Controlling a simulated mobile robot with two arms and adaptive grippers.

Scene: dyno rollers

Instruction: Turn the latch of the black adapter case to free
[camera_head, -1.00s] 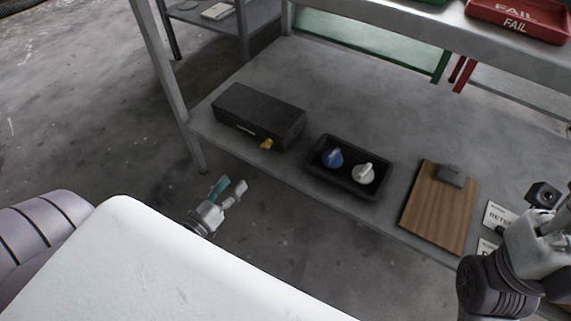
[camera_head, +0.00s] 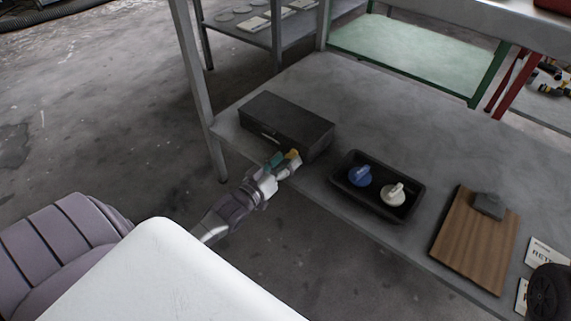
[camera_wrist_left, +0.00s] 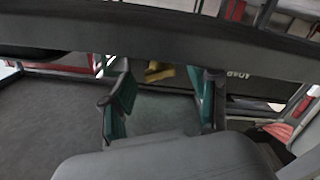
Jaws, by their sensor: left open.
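The black adapter case (camera_head: 284,121) lies closed on the grey shelf near its left front corner. Its yellow latch (camera_head: 293,154) sits at the right end of the case's front face. My left gripper (camera_head: 284,162) is open in front of the case, with its teal fingertips close to the latch. In the left wrist view, the yellow latch (camera_wrist_left: 160,72) shows beyond the gap between the two teal fingers (camera_wrist_left: 163,95), partly cut off by a dark bar. I cannot tell whether the fingers touch it. My right gripper is out of view; only a dark arm part shows at the right edge.
A black tray (camera_head: 343,183) with a blue knob (camera_head: 360,177) and a white knob (camera_head: 393,194) stands right of the case. A metal table leg (camera_head: 197,90) rises left of the case.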

